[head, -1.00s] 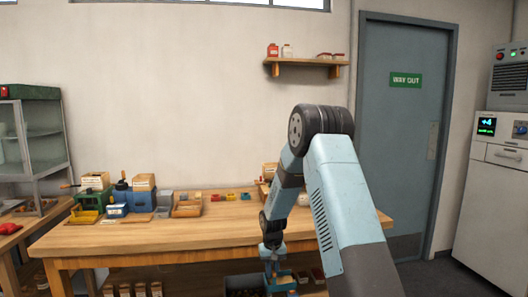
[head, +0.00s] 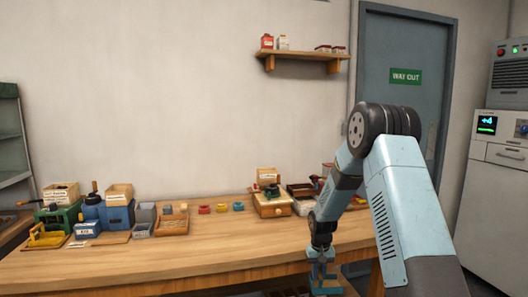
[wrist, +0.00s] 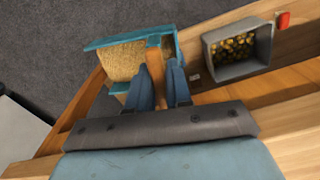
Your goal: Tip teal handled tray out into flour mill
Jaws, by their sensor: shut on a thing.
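My gripper (wrist: 165,92) is shut on the wooden handle (wrist: 155,68) of a teal tray (wrist: 112,42) in the wrist view. Tan grain-like stuff fills the visible part of the tray; the fingers and handle hide some of it. In the head view my gripper (head: 322,264) hangs low in front of the bench, with the teal tray (head: 326,284) at the bottom edge. On the bench stand a green machine (head: 62,216), a blue machine (head: 114,213) and a wooden drawer box with a dark top (head: 272,207). Their labels are too small to read, so I cannot tell which is the flour mill.
The wooden bench (head: 190,262) has a clear front strip. Small coloured blocks (head: 221,207) and trays stand along its back. In the wrist view a grey bin (wrist: 207,52) of brownish pieces and a red object (wrist: 283,20) lie right of the tray. A shelf (head: 305,55) hangs above.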

